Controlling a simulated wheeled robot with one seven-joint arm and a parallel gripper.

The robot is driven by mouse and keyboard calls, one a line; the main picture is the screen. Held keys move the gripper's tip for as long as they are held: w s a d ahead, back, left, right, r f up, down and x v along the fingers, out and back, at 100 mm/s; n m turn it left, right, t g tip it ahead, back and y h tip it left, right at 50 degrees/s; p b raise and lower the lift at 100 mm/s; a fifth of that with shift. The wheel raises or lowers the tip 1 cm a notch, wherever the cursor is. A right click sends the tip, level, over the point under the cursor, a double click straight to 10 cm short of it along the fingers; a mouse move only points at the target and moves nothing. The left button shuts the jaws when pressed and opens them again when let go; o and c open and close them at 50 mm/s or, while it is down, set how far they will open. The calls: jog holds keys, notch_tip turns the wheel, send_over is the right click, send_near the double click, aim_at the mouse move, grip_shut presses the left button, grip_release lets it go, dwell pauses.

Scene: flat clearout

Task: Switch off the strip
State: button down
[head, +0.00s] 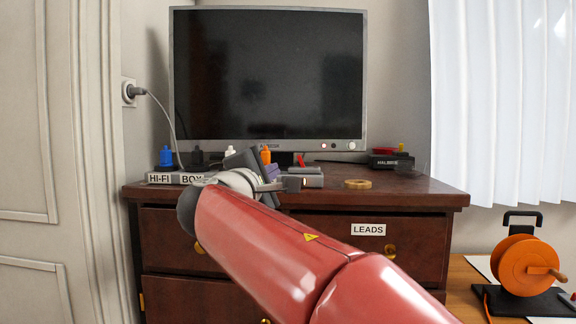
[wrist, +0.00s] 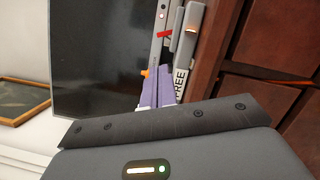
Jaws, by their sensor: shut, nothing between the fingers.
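The power strip (head: 312,170) lies along the top of the dark wooden chest, in front of the monitor. Its red switch (head: 301,160) shows near the right end, and also in the wrist view (wrist: 165,34). Blue (head: 166,157), black, white and orange (head: 266,154) plugs stand along the strip. Labels on its front read HI-FI, BOX and, in the wrist view, FREE (wrist: 181,80). My gripper (wrist: 158,80) is shut and empty, its purple-grey fingers close to the orange plug and short of the switch. In the head view my arm hides the strip's middle.
The monitor (head: 268,75) stands right behind the strip. A cable runs from a wall plug (head: 131,92). An orange cable reel (head: 525,265) stands at the lower right.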

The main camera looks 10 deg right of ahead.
aim_at(301, 162)
jog(key=p+x, duration=0.2)
jog(key=x, duration=0.8)
